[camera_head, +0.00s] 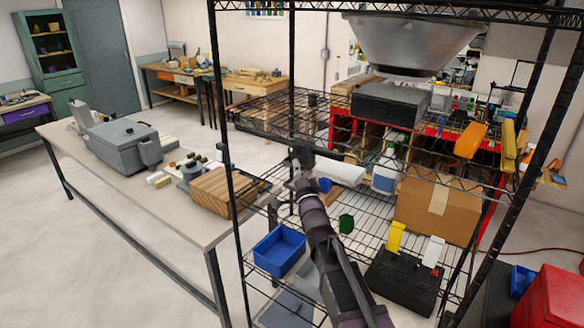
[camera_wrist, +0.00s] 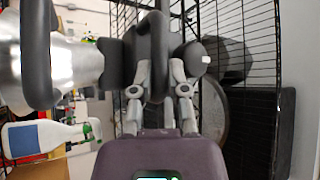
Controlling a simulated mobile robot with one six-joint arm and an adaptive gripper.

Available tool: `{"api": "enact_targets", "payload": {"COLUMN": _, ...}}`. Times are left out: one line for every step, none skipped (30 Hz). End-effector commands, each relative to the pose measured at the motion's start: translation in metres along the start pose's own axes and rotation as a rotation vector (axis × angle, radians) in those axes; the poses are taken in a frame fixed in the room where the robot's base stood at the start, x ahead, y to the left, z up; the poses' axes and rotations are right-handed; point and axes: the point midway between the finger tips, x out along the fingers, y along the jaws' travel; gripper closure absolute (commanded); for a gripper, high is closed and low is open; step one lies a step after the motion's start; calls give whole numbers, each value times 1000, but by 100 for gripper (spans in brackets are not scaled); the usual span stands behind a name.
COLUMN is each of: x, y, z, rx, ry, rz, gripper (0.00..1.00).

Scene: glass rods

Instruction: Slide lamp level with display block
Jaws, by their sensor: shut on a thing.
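A large silver flared body with a dark lower rim, apparently the lamp (camera_head: 418,40), shows at the top of the head view. A silver rounded part with dark fittings also shows at the left of the wrist view (camera_wrist: 78,66). A dark grey block (camera_head: 388,105) sits on the upper wire shelf below it; I cannot tell whether it is the display block. My gripper (camera_head: 298,160) reaches up into the rack, left of that block. In the wrist view its fingers (camera_wrist: 158,75) are shut on a dark upright part (camera_wrist: 154,50). How that part joins the lamp is unclear.
The black wire rack (camera_head: 232,180) surrounds my arm. Its lower shelf bears a cardboard box (camera_head: 437,210), a blue bin (camera_head: 278,250) and a black case (camera_head: 402,282). A white bottle (camera_wrist: 38,138) shows in the wrist view. A table with a wooden block (camera_head: 222,192) stands left.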

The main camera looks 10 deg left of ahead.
Motion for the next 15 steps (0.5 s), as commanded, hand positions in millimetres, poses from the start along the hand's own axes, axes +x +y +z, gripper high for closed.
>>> {"api": "enact_targets", "payload": {"x": 4, "y": -1, "z": -1, "rx": 1, "ry": 4, "rz": -7, "gripper": 100}}
{"api": "enact_targets", "payload": {"x": 4, "y": -2, "z": 1, "rx": 2, "ry": 2, "rz": -8, "gripper": 100}}
{"api": "enact_targets", "payload": {"x": 5, "y": -2, "z": 3, "rx": 3, "ry": 0, "rz": -9, "gripper": 100}}
{"api": "enact_targets", "payload": {"x": 5, "y": -3, "z": 4, "rx": 4, "ry": -1, "rz": -9, "gripper": 100}}
{"api": "enact_targets", "payload": {"x": 5, "y": -4, "z": 6, "rx": 4, "ry": -2, "rz": -10, "gripper": 100}}
{"api": "enact_targets", "payload": {"x": 5, "y": -4, "z": 8, "rx": 5, "ry": -4, "rz": -11, "gripper": 100}}
{"api": "enact_targets", "payload": {"x": 6, "y": -5, "z": 9, "rx": 6, "ry": -5, "rz": -11, "gripper": 100}}
{"api": "enact_targets", "payload": {"x": 6, "y": -5, "z": 10, "rx": 6, "ry": -6, "rz": -12, "gripper": 100}}
{"api": "enact_targets", "payload": {"x": 6, "y": -6, "z": 11, "rx": 7, "ry": -7, "rz": -12, "gripper": 75}}
{"api": "enact_targets", "payload": {"x": 6, "y": -6, "z": 12, "rx": 7, "ry": -8, "rz": -13, "gripper": 66}}
{"api": "enact_targets", "payload": {"x": 6, "y": -7, "z": 13, "rx": 7, "ry": -10, "rz": -13, "gripper": 57}}
{"api": "enact_targets", "payload": {"x": 5, "y": -7, "z": 14, "rx": 8, "ry": -11, "rz": -13, "gripper": 46}}
{"api": "enact_targets", "payload": {"x": 5, "y": -7, "z": 15, "rx": 8, "ry": -12, "rz": -13, "gripper": 46}}
{"api": "enact_targets", "payload": {"x": 5, "y": -8, "z": 16, "rx": 9, "ry": -13, "rz": -13, "gripper": 46}}
{"api": "enact_targets", "payload": {"x": 5, "y": -8, "z": 17, "rx": 9, "ry": -14, "rz": -13, "gripper": 46}}
